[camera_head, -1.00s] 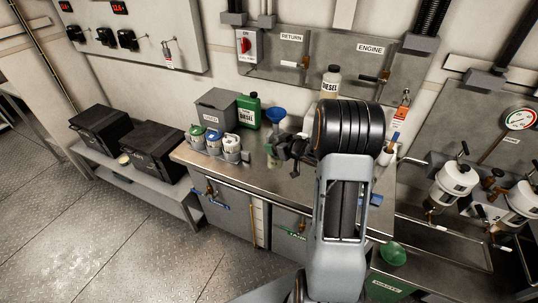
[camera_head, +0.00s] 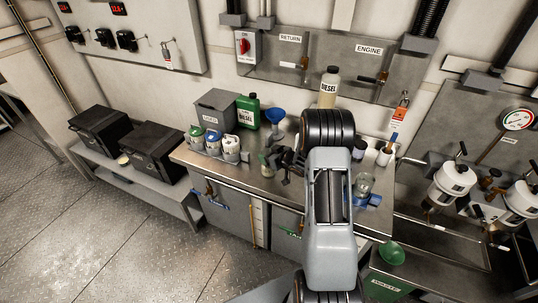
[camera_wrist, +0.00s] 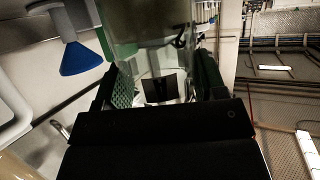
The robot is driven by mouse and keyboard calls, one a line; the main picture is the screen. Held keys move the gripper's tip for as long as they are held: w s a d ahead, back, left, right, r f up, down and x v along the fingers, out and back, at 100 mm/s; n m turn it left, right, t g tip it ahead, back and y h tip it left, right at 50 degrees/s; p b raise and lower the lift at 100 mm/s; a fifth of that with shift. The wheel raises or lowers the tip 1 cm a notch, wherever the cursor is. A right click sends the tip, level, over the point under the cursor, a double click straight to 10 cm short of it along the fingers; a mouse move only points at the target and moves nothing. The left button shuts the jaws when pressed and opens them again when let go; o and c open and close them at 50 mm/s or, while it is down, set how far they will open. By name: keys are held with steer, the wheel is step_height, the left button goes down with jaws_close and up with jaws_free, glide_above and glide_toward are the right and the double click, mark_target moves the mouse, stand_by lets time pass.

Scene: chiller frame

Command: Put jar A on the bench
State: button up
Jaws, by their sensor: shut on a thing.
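My gripper (camera_head: 270,166) is over the middle of the steel bench (camera_head: 238,176), in front of the blue funnel. In the wrist view its green-padded fingers are closed on a clear glass jar (camera_wrist: 150,38). In the head view only a small part of this jar shows beside the dark fingers, so I cannot tell whether its base touches the bench. A second clear jar (camera_head: 364,184) stands at the right of the bench by a blue holder (camera_head: 374,200).
The blue funnel (camera_head: 275,115), green diesel can (camera_head: 248,112) and grey box (camera_head: 216,108) stand at the back. Several lidded pots (camera_head: 213,143) stand at the left. A diesel bottle (camera_head: 329,86) and dark-capped containers (camera_head: 360,148) stand behind my arm.

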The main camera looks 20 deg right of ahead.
steer(key=shift+f, duration=0.1)
steer(key=o, duration=1.5)
steer(key=shift+c, duration=0.2)
